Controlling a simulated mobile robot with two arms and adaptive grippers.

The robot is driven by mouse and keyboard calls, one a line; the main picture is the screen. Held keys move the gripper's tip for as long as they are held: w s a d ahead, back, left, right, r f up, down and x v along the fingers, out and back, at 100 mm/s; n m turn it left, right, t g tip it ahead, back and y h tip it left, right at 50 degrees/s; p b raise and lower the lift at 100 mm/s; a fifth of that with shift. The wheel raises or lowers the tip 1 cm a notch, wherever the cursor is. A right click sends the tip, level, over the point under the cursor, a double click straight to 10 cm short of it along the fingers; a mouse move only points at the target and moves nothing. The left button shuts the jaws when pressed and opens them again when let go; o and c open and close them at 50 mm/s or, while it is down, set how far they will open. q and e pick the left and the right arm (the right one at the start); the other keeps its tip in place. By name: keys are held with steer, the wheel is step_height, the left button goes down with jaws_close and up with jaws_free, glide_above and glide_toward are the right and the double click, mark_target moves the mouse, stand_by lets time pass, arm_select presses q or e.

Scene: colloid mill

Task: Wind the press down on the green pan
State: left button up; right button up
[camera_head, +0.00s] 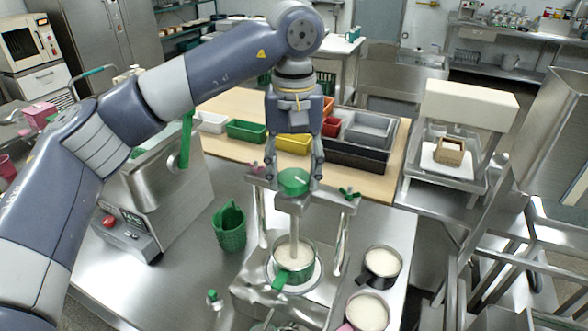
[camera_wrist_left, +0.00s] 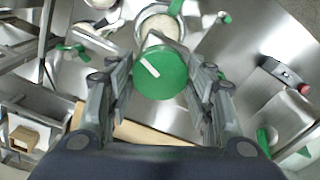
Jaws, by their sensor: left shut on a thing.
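The press (camera_head: 330,203) is a metal frame with a crossbar, two posts and a central screw topped by a round green knob (camera_head: 294,182). My left gripper (camera_head: 294,188) points down from above and is shut on the knob, one finger on each side. In the left wrist view the knob (camera_wrist_left: 160,72) shows a white mark pointing to the upper left. The green pan (camera_head: 278,282), with a green handle and pale contents, sits under the screw between the posts. I cannot tell whether the press touches the contents. My right gripper is not in view.
A black-handled pan (camera_head: 382,265) and a pink-handled pan (camera_head: 367,312) stand right of the press. A green basket (camera_head: 229,228) and a steel machine (camera_head: 150,200) stand left. Colored bins lie on a wooden board (camera_head: 238,102) behind. Bare steel table shows left of the press.

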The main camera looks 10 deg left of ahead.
mark_target(294, 176)
arm_select(q)
steer(key=shift+m, duration=0.5)
steer(key=o, duration=1.1)
steer(key=shift+c, duration=0.2)
step_height(294, 176, up, 12)
